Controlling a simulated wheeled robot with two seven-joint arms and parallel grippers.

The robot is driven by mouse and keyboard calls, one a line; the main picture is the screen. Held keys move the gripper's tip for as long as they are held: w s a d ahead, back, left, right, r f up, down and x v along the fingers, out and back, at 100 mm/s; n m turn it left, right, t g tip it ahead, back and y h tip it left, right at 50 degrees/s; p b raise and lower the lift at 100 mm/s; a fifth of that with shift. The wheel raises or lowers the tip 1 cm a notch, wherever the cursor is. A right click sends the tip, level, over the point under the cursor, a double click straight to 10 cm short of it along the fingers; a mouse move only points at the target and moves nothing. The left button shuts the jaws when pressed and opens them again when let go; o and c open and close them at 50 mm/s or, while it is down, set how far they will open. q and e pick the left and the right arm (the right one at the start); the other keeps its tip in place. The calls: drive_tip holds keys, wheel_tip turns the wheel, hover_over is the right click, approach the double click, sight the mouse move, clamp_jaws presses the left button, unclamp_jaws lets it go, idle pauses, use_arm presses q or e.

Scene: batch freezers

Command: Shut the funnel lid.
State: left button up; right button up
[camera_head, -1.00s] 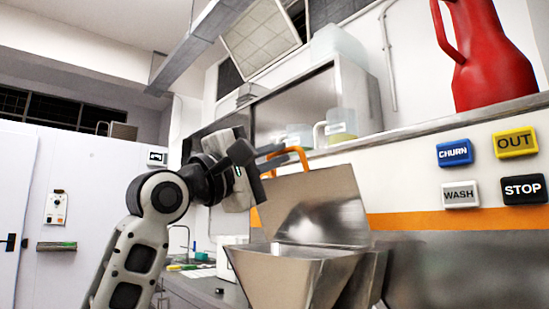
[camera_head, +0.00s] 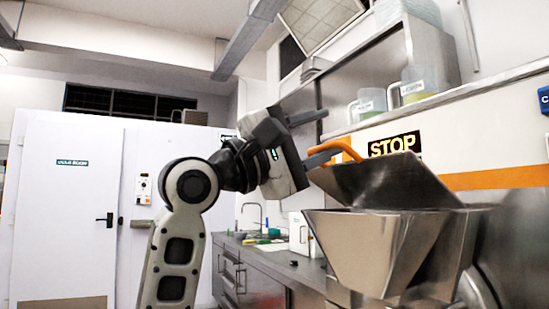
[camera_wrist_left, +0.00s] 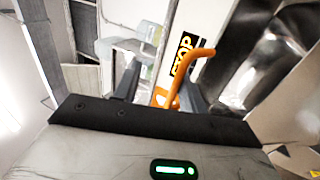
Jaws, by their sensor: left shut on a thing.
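The steel funnel (camera_head: 365,245) is at the lower right of the head view. Its steel lid (camera_head: 385,182) is part open, tilted above the funnel's mouth. An orange handle (camera_head: 337,147) is on the lid's upper left; it also shows in the left wrist view (camera_wrist_left: 202,54). My left gripper (camera_head: 325,137) comes in from the left and is shut on this handle. In the wrist view the handle lies between the dark fingers of the left gripper (camera_wrist_left: 163,97), and part of the grip is hidden. My right gripper is not in view.
A steel shelf with measuring jugs (camera_head: 413,86) is above. A counter (camera_head: 262,262) with a sink tap runs behind my arm. A white door (camera_head: 70,215) is at the left.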

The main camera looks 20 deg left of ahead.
use_arm(q)
drive_tip(key=r+b+v, duration=0.1)
drive_tip(key=v, duration=0.8)
drive_tip(key=shift+s, duration=0.2)
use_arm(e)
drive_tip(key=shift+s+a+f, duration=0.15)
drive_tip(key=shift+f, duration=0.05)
use_arm(q)
drive_tip(key=shift+f, duration=0.15)
